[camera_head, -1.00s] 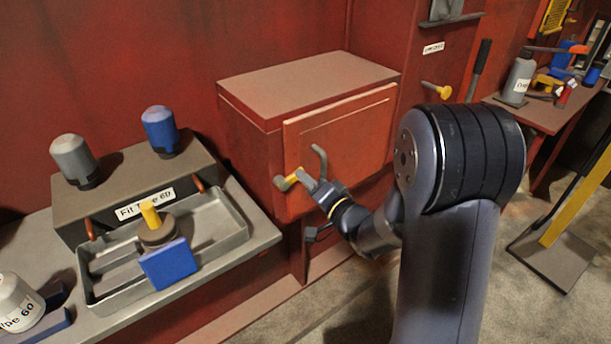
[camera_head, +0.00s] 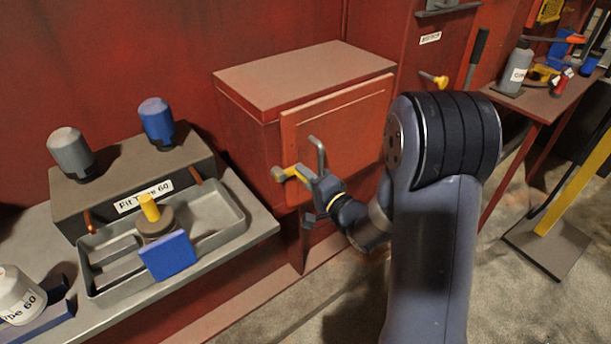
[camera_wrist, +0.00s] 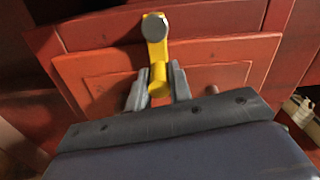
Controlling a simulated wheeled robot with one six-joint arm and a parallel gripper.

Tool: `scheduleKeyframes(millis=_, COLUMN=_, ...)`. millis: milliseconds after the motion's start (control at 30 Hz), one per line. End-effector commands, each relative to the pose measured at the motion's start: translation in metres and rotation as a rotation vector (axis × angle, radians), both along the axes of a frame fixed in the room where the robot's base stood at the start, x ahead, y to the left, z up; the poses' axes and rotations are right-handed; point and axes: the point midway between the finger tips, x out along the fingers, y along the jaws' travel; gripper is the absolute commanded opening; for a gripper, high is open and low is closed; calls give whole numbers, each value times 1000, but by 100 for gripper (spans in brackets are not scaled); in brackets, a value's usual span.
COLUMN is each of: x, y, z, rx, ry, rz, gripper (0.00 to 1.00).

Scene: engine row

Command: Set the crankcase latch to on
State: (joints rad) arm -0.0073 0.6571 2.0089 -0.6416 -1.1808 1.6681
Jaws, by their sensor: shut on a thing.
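The latch (camera_head: 288,173) is a yellow lever with a grey round pivot on the front of the red crankcase box (camera_head: 340,110). In the head view the lever points right from its pivot, near the box's lower left front. In the wrist view the latch (camera_wrist: 156,50) runs from its grey pivot cap at the top down to a yellow grip between my fingers. My gripper (camera_head: 308,180) is shut on that grip; its two grey fingers (camera_wrist: 157,88) lie on either side of it. No setting marks are readable.
A bench at left holds a grey tray (camera_head: 235,225), a labelled block with two bottles and a blue block (camera_head: 168,256). A yellow knob (camera_head: 434,80) is on the wall right of the box. A cluttered red table (camera_head: 535,105) stands far right. Floor shows below the box.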

Motion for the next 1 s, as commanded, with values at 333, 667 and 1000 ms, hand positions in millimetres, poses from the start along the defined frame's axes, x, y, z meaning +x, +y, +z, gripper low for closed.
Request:
scheduleKeyframes(millis=333, x=0, y=0, z=-2, rx=-2, ry=3, rz=0, gripper=37)
scheduleKeyframes(millis=667, x=-2, y=-1, z=-1, rx=-2, ry=1, rz=0, gripper=41)
scheduleKeyframes(millis=1000, x=-48, y=-34, z=-1, rx=-2, ry=3, rz=-5, gripper=41)
